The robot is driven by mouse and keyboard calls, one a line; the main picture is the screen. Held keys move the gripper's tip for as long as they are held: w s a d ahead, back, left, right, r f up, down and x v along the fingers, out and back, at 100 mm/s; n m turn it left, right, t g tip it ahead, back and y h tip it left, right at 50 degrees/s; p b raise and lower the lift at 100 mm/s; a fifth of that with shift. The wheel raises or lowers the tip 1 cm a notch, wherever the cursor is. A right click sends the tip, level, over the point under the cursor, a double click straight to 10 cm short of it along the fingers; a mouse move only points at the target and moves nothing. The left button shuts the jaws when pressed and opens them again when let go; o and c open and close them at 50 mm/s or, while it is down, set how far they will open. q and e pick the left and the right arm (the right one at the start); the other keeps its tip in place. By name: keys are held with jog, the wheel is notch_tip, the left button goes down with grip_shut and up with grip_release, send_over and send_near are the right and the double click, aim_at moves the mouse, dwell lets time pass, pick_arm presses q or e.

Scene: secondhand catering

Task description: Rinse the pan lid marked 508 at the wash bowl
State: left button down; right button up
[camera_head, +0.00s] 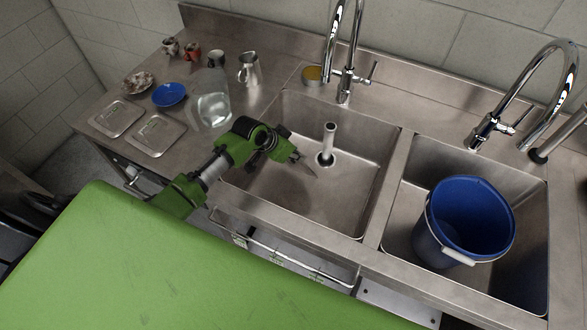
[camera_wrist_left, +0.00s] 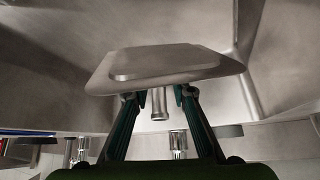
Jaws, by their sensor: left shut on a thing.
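My left gripper (camera_head: 298,158) reaches in from the left over the left sink basin (camera_head: 345,205), which looks like the wash bowl. In the left wrist view its fingers (camera_wrist_left: 158,97) are shut on the near edge of a rectangular grey metal pan lid (camera_wrist_left: 165,64). In the head view the held lid shows only as a thin edge, if at all. No number can be read on it. Two similar metal lids, one at the far left (camera_head: 118,117) and one beside it (camera_head: 155,134), lie on the left counter; their markings are too small to read. My right gripper is not in view.
An upright standpipe (camera_head: 329,142) stands in the left basin, beneath a tall tap (camera_head: 345,85). A blue bucket (camera_head: 435,222) sits in the right basin. A clear jug (camera_head: 213,108), a metal pitcher (camera_head: 250,70) and a blue dish (camera_head: 169,95) stand on the left counter.

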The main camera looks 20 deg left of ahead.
pick_arm(q)
jog(key=shift+r+p, duration=2.25)
jog(key=shift+r, duration=0.45)
jog(key=shift+r+p, duration=0.9)
jog(key=shift+r, duration=0.4)
notch_tip(320, 180, up, 12)
jog(key=shift+f, duration=0.15)
notch_tip(320, 180, up, 4)
dwell(0.4)
dwell(0.5)
